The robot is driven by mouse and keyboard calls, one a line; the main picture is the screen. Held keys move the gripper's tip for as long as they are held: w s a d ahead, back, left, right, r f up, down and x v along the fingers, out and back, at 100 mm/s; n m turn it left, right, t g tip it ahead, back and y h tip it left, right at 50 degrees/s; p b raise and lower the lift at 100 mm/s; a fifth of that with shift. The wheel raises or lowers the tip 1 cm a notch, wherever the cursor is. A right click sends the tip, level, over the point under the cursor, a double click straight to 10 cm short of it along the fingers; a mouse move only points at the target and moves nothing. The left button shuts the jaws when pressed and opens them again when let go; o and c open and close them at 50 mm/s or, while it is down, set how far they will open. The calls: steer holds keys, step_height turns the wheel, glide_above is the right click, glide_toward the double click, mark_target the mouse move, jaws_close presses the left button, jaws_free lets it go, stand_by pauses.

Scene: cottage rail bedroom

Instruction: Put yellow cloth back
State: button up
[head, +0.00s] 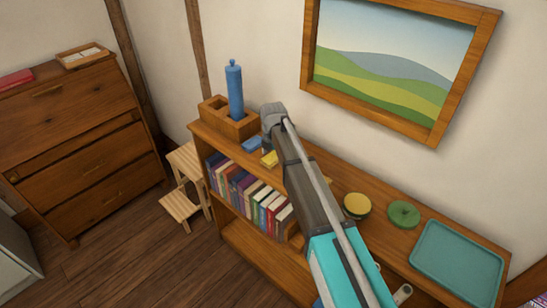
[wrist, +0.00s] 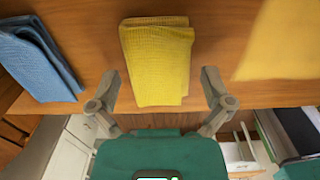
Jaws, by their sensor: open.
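The yellow cloth (head: 269,158) lies folded on top of the wooden shelf, to the right of and nearer than a folded blue cloth (head: 251,144). In the wrist view the yellow cloth (wrist: 158,55) is in the middle and the blue cloth (wrist: 38,60) is at the left. My gripper (wrist: 160,78) is open and empty, with one fingertip on each side of the yellow cloth's near part in that view. I cannot tell how high the fingertips are above it. In the head view my arm hides the fingers.
A wooden box (head: 214,112) holding a blue bottle (head: 235,90) stands at the shelf's left end. A yellow round item (head: 357,205), a green disc (head: 404,214) and a teal tray (head: 457,265) are to the right. Books (head: 245,190) fill the level below.

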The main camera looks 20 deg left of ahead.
mark_target(274, 155)
steer(key=shift+r, duration=0.15)
step_height(274, 155, up, 12)
steer(key=p, duration=1.2)
steer(key=shift+d, duration=0.15)
stand_by(0.9)
steer(key=s+d+m, duration=0.2)
steer(key=d+m, duration=0.6)
steer(key=d, duration=0.4)
steer(key=s+d+m, duration=0.3)
steer(key=d+m, duration=0.4)
steer(key=d, duration=0.6)
steer(key=s+d+m, duration=0.6)
steer(key=d+m, duration=0.2)
steer(key=d, duration=0.1)
steer(key=s+d+m, duration=0.5)
steer(key=d+m, duration=0.3)
steer(key=d, duration=0.1)
steer(key=shift+s+d, duration=0.25)
steer(key=shift+s, duration=0.15)
